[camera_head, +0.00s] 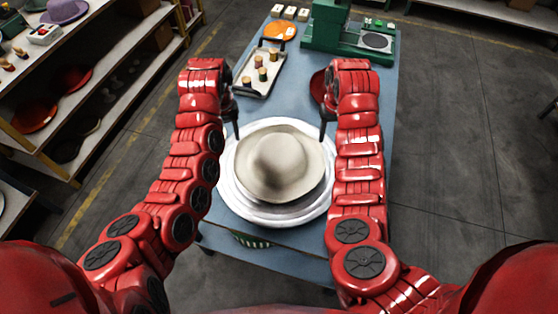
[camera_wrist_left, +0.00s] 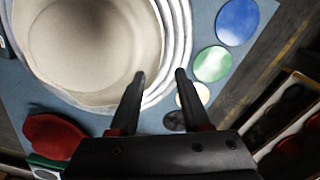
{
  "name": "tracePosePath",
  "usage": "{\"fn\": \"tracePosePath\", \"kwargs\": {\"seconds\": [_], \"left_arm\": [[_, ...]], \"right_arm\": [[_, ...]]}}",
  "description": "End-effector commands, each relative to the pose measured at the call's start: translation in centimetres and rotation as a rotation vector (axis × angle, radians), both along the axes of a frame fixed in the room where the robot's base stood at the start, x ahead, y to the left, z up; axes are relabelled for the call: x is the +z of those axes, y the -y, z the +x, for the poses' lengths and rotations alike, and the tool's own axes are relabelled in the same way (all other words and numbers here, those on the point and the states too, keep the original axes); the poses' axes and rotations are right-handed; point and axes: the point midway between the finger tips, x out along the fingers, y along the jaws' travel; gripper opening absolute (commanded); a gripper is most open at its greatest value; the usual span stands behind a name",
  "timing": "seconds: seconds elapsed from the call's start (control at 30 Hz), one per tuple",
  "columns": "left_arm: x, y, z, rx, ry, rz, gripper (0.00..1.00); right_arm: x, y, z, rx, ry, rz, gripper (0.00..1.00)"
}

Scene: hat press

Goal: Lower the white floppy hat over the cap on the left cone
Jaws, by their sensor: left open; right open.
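A cream-white floppy hat (camera_head: 279,163) with a rounded crown lies in the middle of the head view, over a stack of wider white rings (camera_head: 234,188). In the left wrist view the hat (camera_wrist_left: 95,45) fills the upper left, with the rings (camera_wrist_left: 181,35) around its edge. My left gripper (camera_head: 236,135) is at the stack's far left edge, open; its fingers (camera_wrist_left: 160,76) show apart near the rim, with nothing clearly held. My right gripper (camera_head: 322,137) is at the far right edge, open. No cone or cap under the hat is visible.
A blue table (camera_head: 375,165) carries a tray (camera_head: 256,85) with small cylinders, a green press (camera_head: 330,30), an orange disc (camera_head: 279,30) and a red hat (camera_head: 318,87) partly behind my right arm. Shelves with hats (camera_head: 70,80) stand left. Coloured discs (camera_wrist_left: 213,63) show beside the stack.

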Motion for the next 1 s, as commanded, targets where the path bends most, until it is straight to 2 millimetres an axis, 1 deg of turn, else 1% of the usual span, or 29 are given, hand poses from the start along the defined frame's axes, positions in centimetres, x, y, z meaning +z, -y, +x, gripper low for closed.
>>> {"fn": "tracePosePath", "kwargs": {"seconds": [0.17, 0.23, 0.6, 0.7, 0.8, 1.0], "left_arm": [[-1.8, 0.1, 0.0, -0.005, 0.003, 0.006, 0.47], [-3.2, 0.0, 0.0, -0.005, 0.001, 0.007, 0.47], [-10.4, -0.1, -0.1, -0.004, -0.001, 0.006, 0.47], [-11.6, -0.1, 0.0, -0.006, 0.0, 0.007, 0.47], [-12.4, -0.1, 0.0, -0.005, 0.004, 0.008, 0.47], [-13.3, 0.0, -0.1, -0.005, 0.001, 0.005, 0.47]], "right_arm": [[-1.9, 0.1, -0.1, -0.006, 0.0, 0.007, 0.48], [-3.3, -0.1, -0.1, -0.004, -0.002, 0.009, 0.48], [-10.5, -0.1, -0.1, -0.004, -0.002, 0.006, 0.48], [-11.7, -0.1, -0.1, -0.005, -0.001, 0.008, 0.48], [-12.5, -0.1, -0.1, -0.005, -0.001, 0.007, 0.48], [-13.3, -0.1, -0.1, -0.004, 0.001, 0.006, 0.48]]}}
